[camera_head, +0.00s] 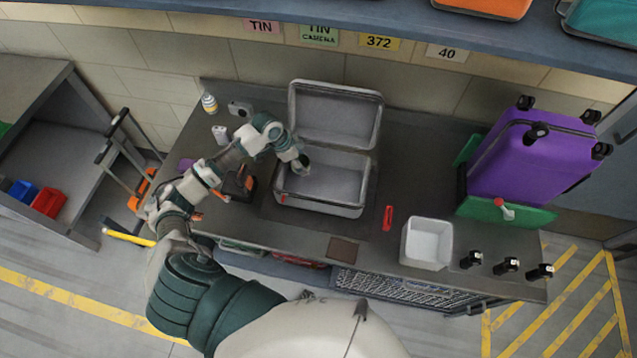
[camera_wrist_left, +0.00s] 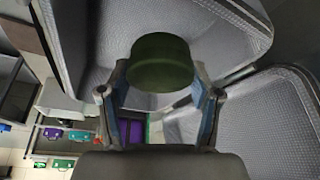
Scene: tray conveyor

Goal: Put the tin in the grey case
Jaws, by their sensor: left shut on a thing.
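The grey case (camera_head: 320,208) lies open on the dark worktop, its lid (camera_head: 335,115) raised at the back and its padded inside empty as far as I see. Its grey textured lining (camera_wrist_left: 250,130) fills much of the left wrist view. My left gripper (camera_head: 302,165) is over the left part of the case's opening. In the left wrist view the gripper (camera_wrist_left: 160,84) is shut on a dark green round tin (camera_wrist_left: 162,62), held between the two fingertips. The tin cannot be made out clearly in the head view. My right gripper is not in view.
A white bin (camera_head: 428,244) and a red object (camera_head: 388,217) lie right of the case. A purple suitcase (camera_head: 535,155) stands at the right. Worktop behind the bin is clear.

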